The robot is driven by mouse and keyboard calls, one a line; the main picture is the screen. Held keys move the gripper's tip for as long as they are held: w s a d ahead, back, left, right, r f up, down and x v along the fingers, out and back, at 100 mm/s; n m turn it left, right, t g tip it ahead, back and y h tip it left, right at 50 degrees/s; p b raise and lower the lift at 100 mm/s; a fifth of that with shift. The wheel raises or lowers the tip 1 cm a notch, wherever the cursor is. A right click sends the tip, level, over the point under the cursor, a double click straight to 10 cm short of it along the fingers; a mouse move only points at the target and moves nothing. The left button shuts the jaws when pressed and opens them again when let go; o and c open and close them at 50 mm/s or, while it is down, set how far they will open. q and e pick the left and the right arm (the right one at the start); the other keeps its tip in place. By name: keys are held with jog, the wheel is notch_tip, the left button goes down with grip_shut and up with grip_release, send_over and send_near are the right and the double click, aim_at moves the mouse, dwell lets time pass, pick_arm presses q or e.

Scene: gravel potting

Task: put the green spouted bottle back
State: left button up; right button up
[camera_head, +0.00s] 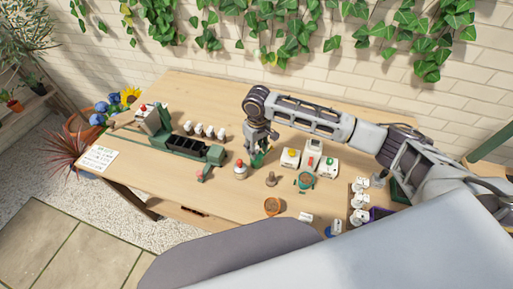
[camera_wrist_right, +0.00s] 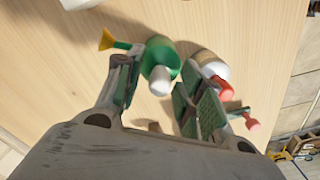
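The green spouted bottle (camera_wrist_right: 153,54) has a white cap and a spout ending in a yellow tip. In the head view the bottle (camera_head: 260,158) is on the wooden table just below my right gripper (camera_head: 262,141), partly hidden by it. In the right wrist view my right gripper (camera_wrist_right: 158,85) is open, with its fingers on either side of the bottle's cap. The left finger overlaps the bottle's edge; I cannot tell whether it touches. My left gripper is not in view.
A white bottle with a red cap (camera_wrist_right: 215,73) stands close beside the right finger. In the head view, white containers (camera_head: 313,150), a terracotta pot (camera_head: 272,206) and a green rack with dark bins (camera_head: 187,146) stand around. The table's front middle (camera_head: 225,210) is fairly clear.

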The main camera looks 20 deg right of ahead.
notch_tip(320, 180, up, 12)
jog(key=shift+b, duration=0.3)
dwell(0.6)
jog(key=shift+r, duration=0.1)
dwell(0.5)
